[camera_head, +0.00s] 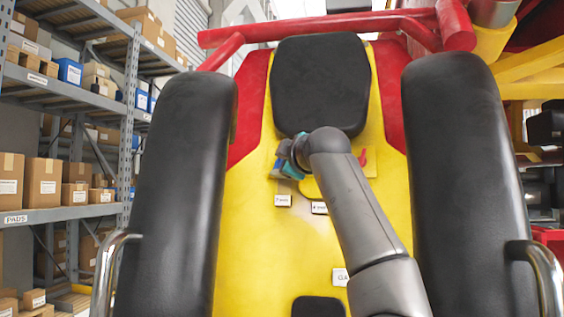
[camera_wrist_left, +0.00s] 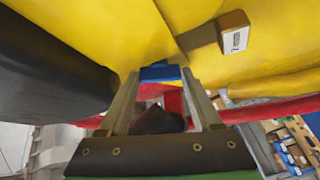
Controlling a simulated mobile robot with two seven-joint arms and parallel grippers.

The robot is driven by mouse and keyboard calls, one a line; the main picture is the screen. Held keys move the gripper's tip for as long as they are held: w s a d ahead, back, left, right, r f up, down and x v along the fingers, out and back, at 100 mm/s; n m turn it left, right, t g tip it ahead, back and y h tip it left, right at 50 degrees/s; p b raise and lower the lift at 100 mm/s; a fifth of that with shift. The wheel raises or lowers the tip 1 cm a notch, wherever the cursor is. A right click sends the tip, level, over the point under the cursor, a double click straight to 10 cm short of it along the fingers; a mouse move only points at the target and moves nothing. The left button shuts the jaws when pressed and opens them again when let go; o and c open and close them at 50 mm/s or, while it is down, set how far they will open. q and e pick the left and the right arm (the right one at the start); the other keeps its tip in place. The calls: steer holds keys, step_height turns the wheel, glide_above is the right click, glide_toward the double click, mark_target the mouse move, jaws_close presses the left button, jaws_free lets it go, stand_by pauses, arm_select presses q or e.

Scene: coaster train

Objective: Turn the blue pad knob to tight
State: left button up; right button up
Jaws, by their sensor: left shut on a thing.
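The blue pad knob (camera_wrist_left: 160,73) shows in the left wrist view as a small blue block between my fingertips, against the yellow panel (camera_wrist_left: 120,30). My left gripper (camera_wrist_left: 161,80) is shut on it, one finger on each side. In the head view my left gripper (camera_head: 279,169) is at the left part of the yellow panel (camera_head: 240,240), below the black headrest (camera_head: 320,85). My wrist hides most of the knob there, and its turn setting cannot be read. My right gripper is not in view.
A red lever (camera_head: 363,158) stands right of my wrist. Small label plates (camera_head: 283,200) sit below the gripper. Tall black side pads (camera_head: 180,190) flank the panel, with metal handles (camera_head: 108,275) outside. Shelves of boxes (camera_head: 60,180) stand at left.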

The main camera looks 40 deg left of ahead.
arm_select(q)
steer(key=shift+s+a+f+m+t+b, duration=0.1)
steer(key=shift+f+m+t+b, duration=0.15)
steer(key=shift+m+t+b, duration=0.65)
steer(key=m+t+b, duration=0.1)
steer(key=m+b, duration=0.1)
steer(key=m, duration=0.1)
steer(key=m+t+b, duration=0.1)
steer(key=m+b, duration=0.1)
steer(key=m+t+b, duration=0.2)
steer(key=m, duration=0.1)
steer(key=shift+s+a+f+m+h, duration=0.2)
steer(key=shift+m+h, duration=0.1)
steer(key=m+t+b, duration=0.1)
steer(key=m, duration=0.1)
steer(key=m+t+h+b, duration=0.1)
steer(key=shift+a+m+h, duration=0.1)
steer(key=shift+m+h, duration=0.2)
steer(key=shift+m, duration=0.1)
steer(key=shift+s+r+m+t+h+b, duration=0.1)
steer(key=shift+m+t+h+b, duration=0.2)
steer(key=shift+m+t+h, duration=0.55)
steer(key=shift+r+m+t+h+b, duration=0.1)
steer(key=shift+m+t+h+b, duration=0.25)
steer(key=shift+m, duration=1)
steer(key=shift+m, duration=0.3)
steer(key=o, duration=1.1)
